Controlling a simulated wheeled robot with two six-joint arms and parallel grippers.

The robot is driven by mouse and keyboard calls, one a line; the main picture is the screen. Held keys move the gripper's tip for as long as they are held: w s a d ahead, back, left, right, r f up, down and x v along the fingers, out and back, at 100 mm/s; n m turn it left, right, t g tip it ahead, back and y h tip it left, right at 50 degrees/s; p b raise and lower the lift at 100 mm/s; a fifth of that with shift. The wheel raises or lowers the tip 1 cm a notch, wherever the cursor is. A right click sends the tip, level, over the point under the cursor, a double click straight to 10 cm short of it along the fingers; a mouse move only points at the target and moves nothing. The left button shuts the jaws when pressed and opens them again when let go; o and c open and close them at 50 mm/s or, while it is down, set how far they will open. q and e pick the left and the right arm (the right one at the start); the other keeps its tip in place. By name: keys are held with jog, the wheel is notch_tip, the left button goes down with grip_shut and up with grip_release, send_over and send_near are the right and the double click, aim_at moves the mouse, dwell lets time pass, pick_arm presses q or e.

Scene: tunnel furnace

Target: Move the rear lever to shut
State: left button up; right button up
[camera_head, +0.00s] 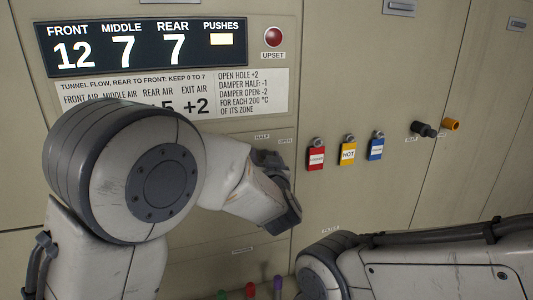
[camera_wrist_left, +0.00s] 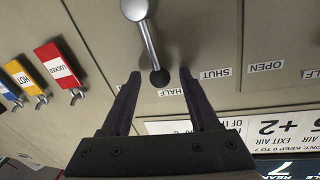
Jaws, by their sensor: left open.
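A lever (camera_wrist_left: 145,38) with a silver shaft and a black knob shows in the left wrist view. Its knob lies between the fingertips of my left gripper (camera_wrist_left: 160,76), close to a HALF label (camera_wrist_left: 170,92). SHUT (camera_wrist_left: 215,73) and OPEN (camera_wrist_left: 266,67) labels are beside it on the panel. The gripper is open, with a gap visible on both sides of the knob. In the head view my left gripper (camera_head: 281,190) is at the panel, and my arm hides the lever. I cannot tell from these views whether this is the rear lever. My right gripper is out of view.
A display (camera_head: 142,45) reads front 12, middle 7, rear 7. Red (camera_head: 316,155), yellow (camera_head: 348,153) and blue (camera_head: 376,149) tags hang to the right of my left gripper. Coloured knobs (camera_head: 250,290) stand low in front. My right arm fills the lower right.

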pick_arm(q)
grip_shut()
jog(key=shift+d, duration=0.1)
dwell(1.3)
